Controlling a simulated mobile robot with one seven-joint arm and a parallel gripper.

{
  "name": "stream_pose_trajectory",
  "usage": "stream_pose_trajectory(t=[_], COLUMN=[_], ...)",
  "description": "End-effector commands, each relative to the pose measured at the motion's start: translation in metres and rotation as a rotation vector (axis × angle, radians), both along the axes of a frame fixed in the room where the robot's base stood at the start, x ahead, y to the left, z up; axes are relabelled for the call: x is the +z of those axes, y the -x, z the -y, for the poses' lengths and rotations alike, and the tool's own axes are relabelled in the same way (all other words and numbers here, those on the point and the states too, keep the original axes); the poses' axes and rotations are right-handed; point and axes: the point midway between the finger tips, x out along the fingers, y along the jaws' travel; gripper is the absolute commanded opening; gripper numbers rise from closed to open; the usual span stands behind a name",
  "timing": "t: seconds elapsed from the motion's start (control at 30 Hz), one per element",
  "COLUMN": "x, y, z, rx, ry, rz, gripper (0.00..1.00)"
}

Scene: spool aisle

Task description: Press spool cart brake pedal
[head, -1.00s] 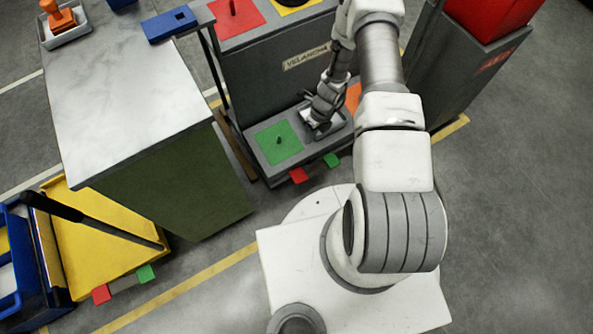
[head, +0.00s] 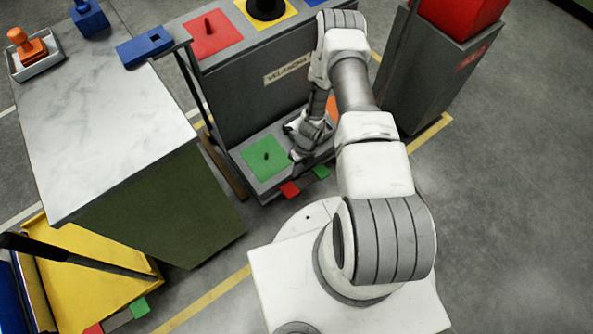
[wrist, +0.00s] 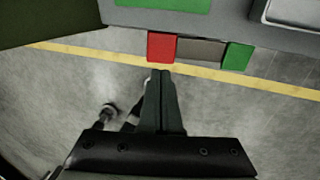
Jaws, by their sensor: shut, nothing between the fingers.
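The grey spool cart (head: 232,92) has a red pedal (head: 290,190) and a green pedal (head: 321,172) low at its front edge. The wrist view shows the red pedal (wrist: 162,47) at top centre, with a grey plate (wrist: 200,50) between it and the green pedal (wrist: 237,56). My gripper (head: 297,157) is shut and empty near the cart's lower front edge. In the wrist view its fingertips (wrist: 160,72) lie just below the red pedal in the picture. Whether they touch it I cannot tell.
A yellow cart (head: 75,280), also with red and green tabs, is at lower left. A grey cabinet (head: 425,75) stands right. Open floor lies further right.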

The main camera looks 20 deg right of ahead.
Motion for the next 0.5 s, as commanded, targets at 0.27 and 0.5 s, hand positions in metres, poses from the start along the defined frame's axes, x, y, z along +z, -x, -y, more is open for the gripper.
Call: stream_pose_trajectory(t=[0.27,0.5], x=[-0.064,-0.095], y=[0.005,0.008], z=[-0.014,-0.022], rx=[-0.001,0.001], ry=[-0.001,-0.001], rz=[-0.001,-0.001], gripper=[0.0,0.0])
